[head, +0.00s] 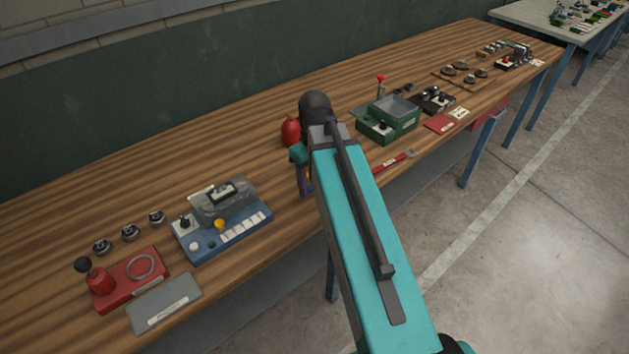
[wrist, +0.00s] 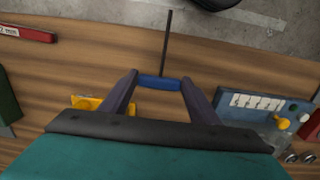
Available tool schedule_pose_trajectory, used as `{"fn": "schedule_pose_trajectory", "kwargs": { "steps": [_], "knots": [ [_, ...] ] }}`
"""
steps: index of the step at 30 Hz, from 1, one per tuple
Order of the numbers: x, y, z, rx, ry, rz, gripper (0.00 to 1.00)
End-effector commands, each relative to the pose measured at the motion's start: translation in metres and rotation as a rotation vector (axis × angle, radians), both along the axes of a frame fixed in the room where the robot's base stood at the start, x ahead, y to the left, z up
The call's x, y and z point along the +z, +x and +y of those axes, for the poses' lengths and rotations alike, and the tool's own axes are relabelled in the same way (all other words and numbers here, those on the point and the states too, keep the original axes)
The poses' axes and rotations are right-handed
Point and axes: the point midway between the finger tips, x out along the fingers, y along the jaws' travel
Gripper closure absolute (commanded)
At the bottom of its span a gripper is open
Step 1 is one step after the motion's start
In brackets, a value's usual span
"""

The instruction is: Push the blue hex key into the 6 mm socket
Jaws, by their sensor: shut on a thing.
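In the wrist view, the blue hex key (wrist: 158,83) sits crosswise between the two fingertips of my gripper (wrist: 160,80), which is shut on its blue grip. In the head view my gripper (head: 304,188) is over the bench's front part, and only a small blue bit of the key shows there. I cannot make out a socket marked 6 mm in either view. A yellow piece (wrist: 87,103) lies partly behind the left finger in the wrist view.
A blue unit (head: 225,232) with white keys stands left of my gripper, with a red base (head: 130,278) and a grey plate (head: 164,302) beyond it. A green box (head: 388,121) and a red bottle (head: 290,132) stand to the right and behind.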

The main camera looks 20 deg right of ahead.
Motion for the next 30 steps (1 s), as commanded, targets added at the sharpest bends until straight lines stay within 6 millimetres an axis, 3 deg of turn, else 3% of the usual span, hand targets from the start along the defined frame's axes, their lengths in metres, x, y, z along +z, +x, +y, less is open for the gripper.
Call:
{"fn": "schedule_pose_trajectory", "kwargs": {
  "steps": [11,24,30],
  "knots": [
    [0.003,0.011,0.008,0.020,0.000,-0.001,0.67],
    [0.029,0.070,0.071,0.155,-0.001,-0.001,0.67],
    [0.036,0.079,0.086,0.185,0.000,0.000,0.67]
  ]
}}
